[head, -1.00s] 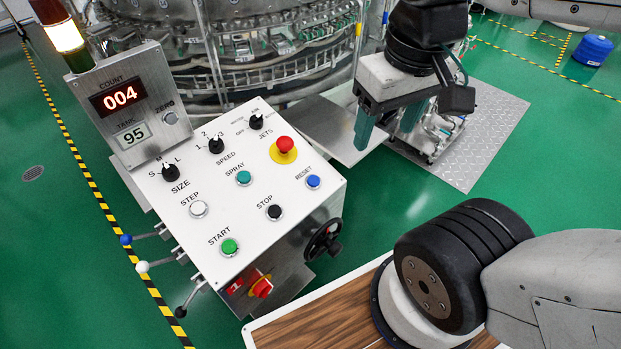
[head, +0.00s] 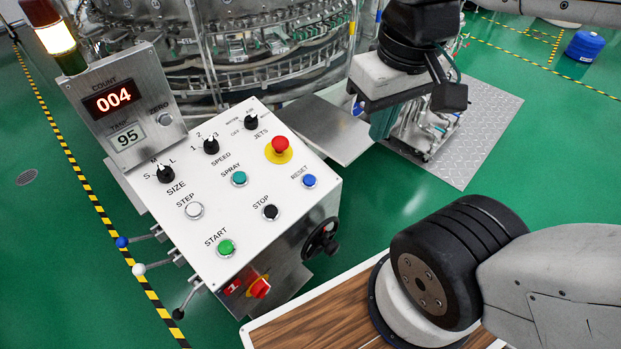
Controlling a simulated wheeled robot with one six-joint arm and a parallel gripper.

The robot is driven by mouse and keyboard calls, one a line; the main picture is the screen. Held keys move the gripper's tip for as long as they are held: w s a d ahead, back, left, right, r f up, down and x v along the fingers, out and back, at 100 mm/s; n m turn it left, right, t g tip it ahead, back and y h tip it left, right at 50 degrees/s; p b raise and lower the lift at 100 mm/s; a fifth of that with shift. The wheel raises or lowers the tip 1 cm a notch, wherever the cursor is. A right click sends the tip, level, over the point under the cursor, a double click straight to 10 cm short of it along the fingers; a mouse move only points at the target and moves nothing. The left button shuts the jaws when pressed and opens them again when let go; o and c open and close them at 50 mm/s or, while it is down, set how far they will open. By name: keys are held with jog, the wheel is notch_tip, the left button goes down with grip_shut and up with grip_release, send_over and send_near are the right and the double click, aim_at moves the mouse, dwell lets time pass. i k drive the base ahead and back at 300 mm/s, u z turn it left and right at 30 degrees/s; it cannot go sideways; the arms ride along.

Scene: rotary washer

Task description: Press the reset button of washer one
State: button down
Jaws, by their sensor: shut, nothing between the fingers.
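The blue RESET button (head: 309,181) is at the right side of the white sloping control panel (head: 235,215) of the washer. Its label sits just above it. My gripper (head: 381,128) is shut and empty, pointing down. In the picture it is above and to the right of the button, clear of the panel and not touching it. The red mushroom button (head: 280,144) on a yellow base is above the blue button, and the black STOP button (head: 270,212) is to its lower left.
The panel also bears a green START button (head: 226,247), a white STEP button (head: 194,210), a teal SPRAY button (head: 239,178) and black knobs. A display box (head: 122,107) reads COUNT 004 and TANK 95. A black handwheel (head: 322,238) is on the panel's right side.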

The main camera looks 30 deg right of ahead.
aim_at(309, 180)
jog(key=z, duration=1.15)
jog(key=k, duration=0.95)
jog(key=u, duration=1.55)
jog(key=i, duration=0.5)
jog(key=u, duration=0.05)
